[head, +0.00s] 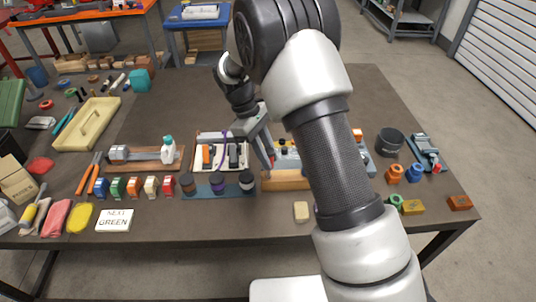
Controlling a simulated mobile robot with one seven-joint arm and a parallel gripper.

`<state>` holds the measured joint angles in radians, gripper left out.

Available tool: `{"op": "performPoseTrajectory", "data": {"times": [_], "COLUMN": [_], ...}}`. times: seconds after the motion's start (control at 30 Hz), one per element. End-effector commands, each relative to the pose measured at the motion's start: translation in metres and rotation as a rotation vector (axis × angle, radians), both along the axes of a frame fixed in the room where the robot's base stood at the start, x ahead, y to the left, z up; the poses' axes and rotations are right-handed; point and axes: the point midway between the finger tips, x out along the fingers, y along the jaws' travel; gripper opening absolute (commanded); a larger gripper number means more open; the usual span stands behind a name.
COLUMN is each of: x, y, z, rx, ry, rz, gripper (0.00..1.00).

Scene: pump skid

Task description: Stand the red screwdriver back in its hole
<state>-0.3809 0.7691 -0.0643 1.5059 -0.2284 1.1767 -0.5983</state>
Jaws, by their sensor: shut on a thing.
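My gripper (269,161) points down at the middle of the table, just above the left part of a low wooden block (287,181). It is shut on a slim thing, taken as the red screwdriver, but the fingers and the small scale hide its shape and colour. I cannot tell whether its tip is in a hole or above one. The holes in the block are not clear from here, and my arm covers the block's right end.
A white-edged tray (221,136) with black and orange items stands left of the gripper. A blue strip with several dark-capped jars (217,188) lies front left. A dark cup (390,141) and orange fittings (396,172) stand right of my arm. The table behind the gripper is mostly clear.

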Motion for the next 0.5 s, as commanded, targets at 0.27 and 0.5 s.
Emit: {"op": "performPoseTrajectory", "data": {"times": [0.27,0.5], "x": [0.000,0.000], "y": [0.000,0.000], "z": [-0.008,-0.014], "rx": [0.000,0.000], "ry": [0.000,0.000], "rz": [0.000,0.000], "gripper": [0.00,0.00]}}
